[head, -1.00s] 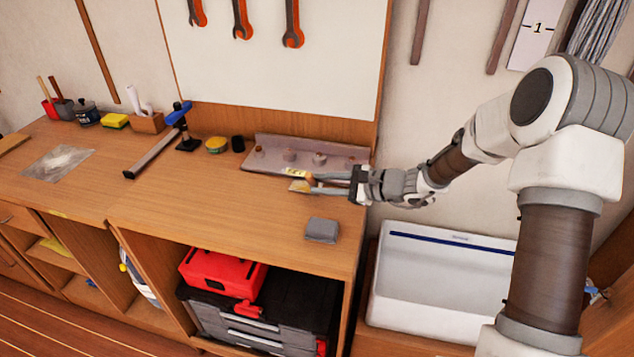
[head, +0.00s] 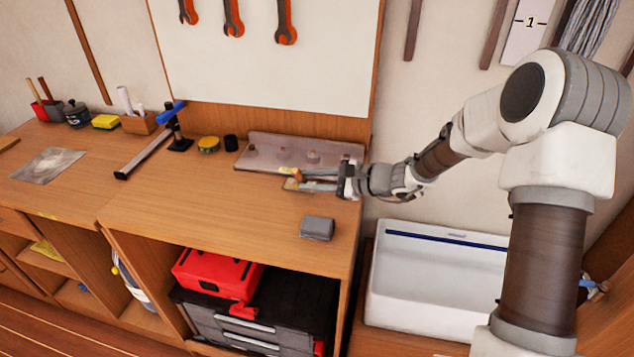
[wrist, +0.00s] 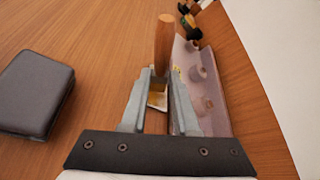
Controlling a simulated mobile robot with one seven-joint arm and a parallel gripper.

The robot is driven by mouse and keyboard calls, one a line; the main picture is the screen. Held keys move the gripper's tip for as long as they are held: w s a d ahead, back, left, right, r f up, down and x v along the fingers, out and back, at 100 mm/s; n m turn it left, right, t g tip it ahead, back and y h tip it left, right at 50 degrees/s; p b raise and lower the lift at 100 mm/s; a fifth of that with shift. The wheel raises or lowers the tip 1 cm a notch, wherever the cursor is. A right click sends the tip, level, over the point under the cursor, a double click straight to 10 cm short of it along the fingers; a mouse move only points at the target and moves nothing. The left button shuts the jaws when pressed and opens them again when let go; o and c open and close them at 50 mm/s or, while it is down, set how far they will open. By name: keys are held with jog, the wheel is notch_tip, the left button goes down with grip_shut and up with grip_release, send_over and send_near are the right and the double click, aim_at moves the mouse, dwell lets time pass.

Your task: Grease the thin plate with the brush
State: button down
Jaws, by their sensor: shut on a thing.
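My gripper (wrist: 160,78) is low over the right part of the bench, beside the front edge of a studded metal tray. It is shut on what appears to be the brush, whose wooden handle (wrist: 164,42) sticks out beyond the fingertips in the wrist view. A pale yellowish part (wrist: 157,98) shows between the fingers; whether it is the bristles I cannot tell. In the head view my gripper (head: 304,179) hides much of the held thing. A thin grey plate (head: 47,167) with a pale smeared surface lies flat at the bench's left, far from my gripper.
The metal tray (head: 256,159) lies close behind my gripper. A grey block (head: 317,228) sits near the front edge. The front middle bench is clear.

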jog(key=shift+w+a+f+b, duration=0.15)
jog(key=shift+a+b, duration=0.4)
jog(key=shift+a, duration=0.85)
jog(key=shift+w+a+r+b, duration=0.15)
jog(key=shift+a+b, duration=0.35)
jog(key=shift+a, duration=0.9)
jog(key=shift+w+d, duration=0.1)
jog(key=shift+w, duration=0.55)
jog(key=shift+s+d+f, duration=0.1)
jog(key=shift+s+d, duration=0.05)
jog(key=shift+d, duration=0.65)
jog(key=shift+s+d+f, duration=0.1)
jog(key=shift+d, duration=0.7)
jog(key=shift+s+d+r+p, duration=0.15)
jog(key=shift+s+d, duration=0.05)
jog(key=shift+d, duration=1.15)
jog(key=shift+s+d+r+p, duration=0.1)
jog(key=shift+s+d+p, duration=0.05)
jog(key=shift+d, duration=1.15)
jog(key=shift+d+f, duration=0.1)
jog(key=shift+d, duration=0.1)
jog(key=shift+b, duration=0.3)
jog(key=shift+a, duration=0.15)
